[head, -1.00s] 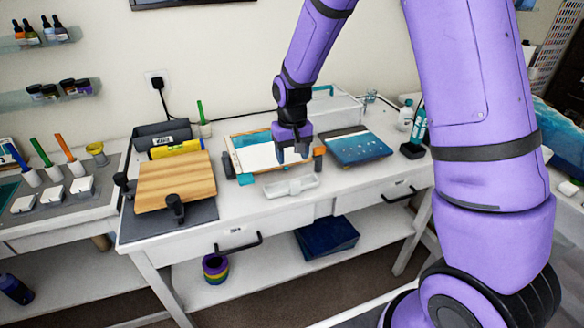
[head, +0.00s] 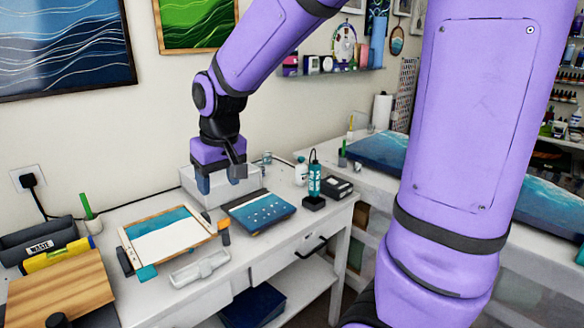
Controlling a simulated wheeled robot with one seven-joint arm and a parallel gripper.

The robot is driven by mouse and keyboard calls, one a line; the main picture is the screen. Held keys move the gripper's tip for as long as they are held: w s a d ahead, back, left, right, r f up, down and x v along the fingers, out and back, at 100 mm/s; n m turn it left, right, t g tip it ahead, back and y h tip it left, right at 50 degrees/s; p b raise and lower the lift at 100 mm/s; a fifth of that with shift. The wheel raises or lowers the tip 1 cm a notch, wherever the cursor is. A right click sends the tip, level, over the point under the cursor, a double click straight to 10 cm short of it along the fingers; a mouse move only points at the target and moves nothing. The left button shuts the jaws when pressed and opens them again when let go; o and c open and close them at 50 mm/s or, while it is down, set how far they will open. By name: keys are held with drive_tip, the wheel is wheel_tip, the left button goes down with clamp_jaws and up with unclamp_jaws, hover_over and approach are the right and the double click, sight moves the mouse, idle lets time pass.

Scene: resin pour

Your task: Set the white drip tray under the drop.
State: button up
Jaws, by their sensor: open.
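The white drip tray (head: 200,268) is a small, shallow, long tray lying on the white table, just in front of the framed board. The framed board (head: 168,236) has a wooden rim, a teal painted strip and a white area. A teal piece (head: 146,273) sits at its front left corner, and an orange-and-dark piece (head: 224,231) stands at its right side. I cannot make out a falling drop. My gripper (head: 220,182) is open and empty, pointing down, and appears in front of the white box, well above and behind the tray.
A blue panel with pale dots (head: 260,211) lies right of the framed board. A white box (head: 205,200) stands behind. A teal bottle (head: 314,180) and white bottle (head: 301,172) stand at the right.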

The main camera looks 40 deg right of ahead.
drive_tip(key=s+d+r+t, duration=0.1)
drive_tip(key=s+r, duration=0.3)
drive_tip(key=s, duration=0.5)
drive_tip(key=s+d+r+t, duration=0.1)
drive_tip(key=s+r, duration=0.3)
drive_tip(key=s, duration=0.5)
drive_tip(key=shift+s+d+t, duration=0.4)
drive_tip(key=shift+d, duration=0.15)
